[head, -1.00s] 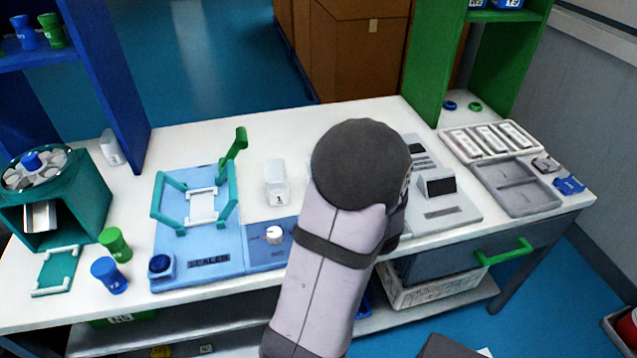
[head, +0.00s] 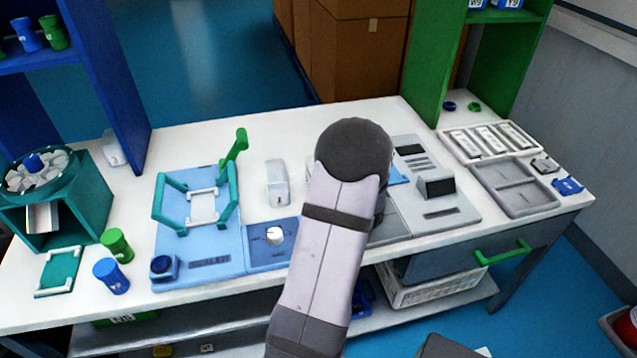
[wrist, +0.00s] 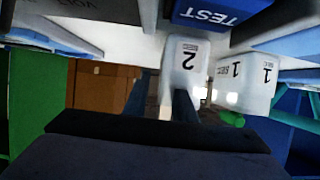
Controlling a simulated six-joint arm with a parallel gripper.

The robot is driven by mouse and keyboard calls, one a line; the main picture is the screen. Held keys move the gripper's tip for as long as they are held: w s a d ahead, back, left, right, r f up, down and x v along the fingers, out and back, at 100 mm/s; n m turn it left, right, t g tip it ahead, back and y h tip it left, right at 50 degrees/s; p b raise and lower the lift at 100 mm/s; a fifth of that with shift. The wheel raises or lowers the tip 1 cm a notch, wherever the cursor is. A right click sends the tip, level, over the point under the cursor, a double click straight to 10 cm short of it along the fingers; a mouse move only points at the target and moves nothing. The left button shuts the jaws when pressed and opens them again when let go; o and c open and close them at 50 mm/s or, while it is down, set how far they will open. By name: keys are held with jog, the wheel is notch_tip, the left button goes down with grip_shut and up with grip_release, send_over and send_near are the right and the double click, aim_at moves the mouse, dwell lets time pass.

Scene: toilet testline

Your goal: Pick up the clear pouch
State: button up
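I cannot make out a clear pouch for certain in either view. My gripper (wrist: 163,105) shows in the wrist view as two dark fingers with a gap between them, and I see nothing held in the gap. A white container marked 2 (wrist: 187,62) is just beyond the fingertips; whether they touch is unclear. In the head view my arm hides the gripper and the bench spot beneath it.
A white container (head: 277,185) stands left of my arm, near the blue fixture (head: 195,255) with teal arms. A grey device (head: 437,187), a light tray with several white pieces (head: 452,143) and a grey tray (head: 515,190) are right. The back-middle bench is clear.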

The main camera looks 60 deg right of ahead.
jog(key=shift+x, duration=1.15)
jog(key=shift+c, duration=0.3)
grip_shut()
jog(key=shift+r, duration=0.1)
notch_tip(320, 180, up, 10)
jog(key=shift+f+p, duration=0.1)
jog(key=shift+p, duration=0.3)
